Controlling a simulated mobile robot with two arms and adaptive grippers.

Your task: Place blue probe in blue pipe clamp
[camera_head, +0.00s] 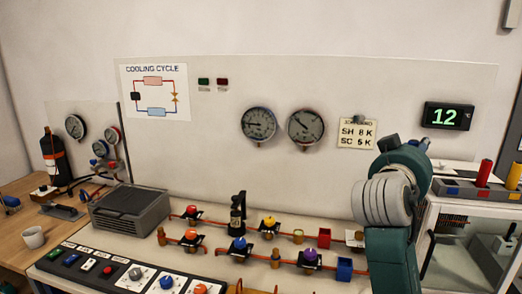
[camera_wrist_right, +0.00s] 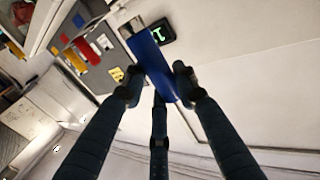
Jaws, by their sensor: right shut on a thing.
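My right gripper (camera_wrist_right: 157,85) is shut on the blue probe (camera_wrist_right: 152,62), a blue cylinder with a metal tip, held between its fingers in the right wrist view. In the head view my right arm rises at the right and hides most of this gripper. A small bit of blue shows beside it. A blue block (camera_head: 344,268) at the right end of the lower copper pipe looks like the blue pipe clamp. It is empty as far as I can see, and the probe is well above it. My left gripper is out of view.
A red block (camera_head: 324,237) sits on the upper pipe. Several coloured valves line the pipes, such as the purple one (camera_head: 310,256). A red probe (camera_head: 484,172) and a yellow probe (camera_head: 513,177) stand in a rack (camera_head: 462,188) at right. The gauge panel (camera_head: 210,130) stands behind.

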